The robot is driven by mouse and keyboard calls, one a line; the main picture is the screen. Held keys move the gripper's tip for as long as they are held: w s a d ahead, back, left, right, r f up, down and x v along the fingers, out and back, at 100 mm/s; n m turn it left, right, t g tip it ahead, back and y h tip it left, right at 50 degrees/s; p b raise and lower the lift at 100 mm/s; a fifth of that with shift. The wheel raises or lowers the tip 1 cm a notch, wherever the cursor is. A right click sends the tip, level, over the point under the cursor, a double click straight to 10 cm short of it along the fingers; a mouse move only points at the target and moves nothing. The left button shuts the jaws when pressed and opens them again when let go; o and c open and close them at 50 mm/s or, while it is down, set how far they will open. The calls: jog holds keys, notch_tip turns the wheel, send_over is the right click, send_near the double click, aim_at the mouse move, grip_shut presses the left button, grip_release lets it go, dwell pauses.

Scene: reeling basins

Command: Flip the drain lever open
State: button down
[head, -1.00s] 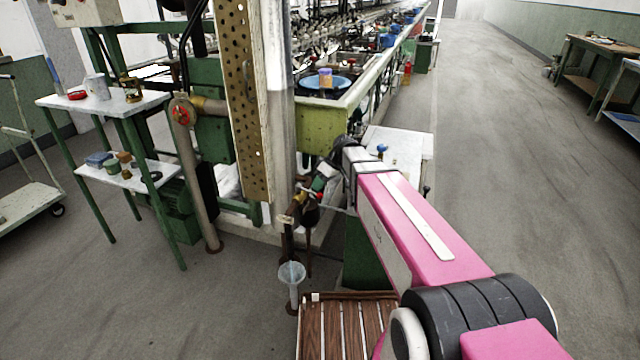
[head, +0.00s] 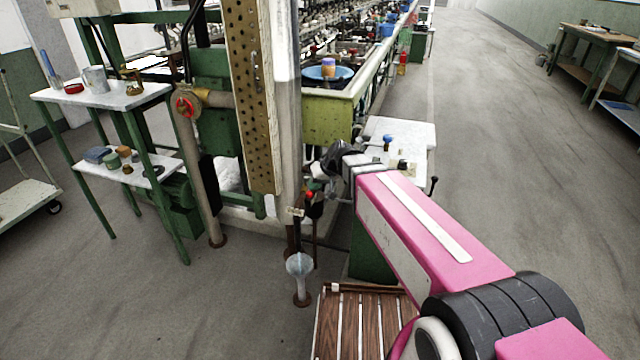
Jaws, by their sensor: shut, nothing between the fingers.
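My gripper (head: 314,177) reaches down and left from the end of my pink arm, beside the corner post of the basin bench. It is shut and empty. Just below its tip is a small red part (head: 309,195), apparently on the drain fitting. The fitting's pipe (head: 297,230) runs down beside the post, with a pale tag (head: 295,211) on it. A translucent funnel (head: 299,266) stands open below the pipe. The lever is small and partly hidden by my gripper. I cannot tell its angle or whether my gripper touches it.
A slatted wooden platform (head: 348,325) lies in front, partly under my arm. A white-topped stand (head: 405,133) is behind the arm. A red valve wheel (head: 184,106) and a two-tier side table (head: 125,96) are left. The floor aisle at right is clear.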

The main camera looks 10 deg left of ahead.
jog(key=shift+s+a+f, duration=0.1)
jog(key=shift+s+a, duration=0.4)
jog(key=shift+a, duration=0.2)
jog(key=shift+s+a, duration=0.5)
jog(key=shift+a, duration=0.15)
jog(key=shift+s+a, duration=0.15)
jog(key=shift+s, duration=0.05)
jog(key=s+d+v, duration=0.1)
jog(key=v, duration=1.1)
jog(key=shift+f, duration=0.3)
jog(key=s+d+f+m+h, duration=0.1)
jog(key=d+f+m+h, duration=0.1)
jog(key=d+f, duration=0.4)
jog(key=s+d+f+m+g+h, duration=0.1)
jog(key=d+f, duration=0.4)
jog(key=d, duration=0.7)
jog(key=s+d+f+m+h, duration=0.2)
jog(key=d+f, duration=0.4)
jog(key=d, duration=0.3)
jog(key=shift+s+f+m+g+h, duration=0.2)
jog(key=shift+f+m+g+h, duration=0.15)
jog(key=shift+h, duration=0.45)
